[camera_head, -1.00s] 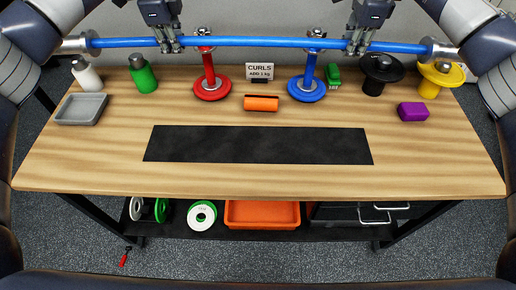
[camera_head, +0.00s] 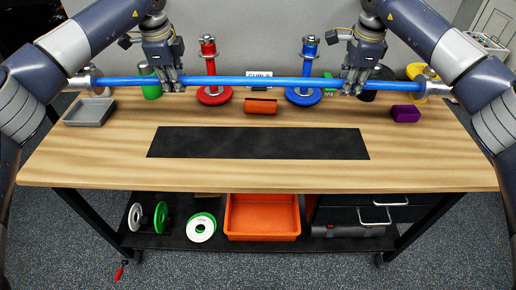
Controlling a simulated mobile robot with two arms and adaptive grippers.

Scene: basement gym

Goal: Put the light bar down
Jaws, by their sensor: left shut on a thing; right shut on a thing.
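The light bar is a long blue bar (camera_head: 265,82) with silver ends, held level across the back of the workbench in the head view. My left gripper (camera_head: 172,86) is shut on the bar left of its middle. My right gripper (camera_head: 350,88) is shut on it right of its middle. The bar appears raised above the bench top and crosses in front of the red post (camera_head: 208,66) and the blue post (camera_head: 308,66). The bar hides parts of the things behind it. A black mat (camera_head: 258,143) lies bare on the bench, nearer than the bar.
A green bottle (camera_head: 151,88) stands behind my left gripper. An orange bin (camera_head: 262,218) sits on the lower shelf.

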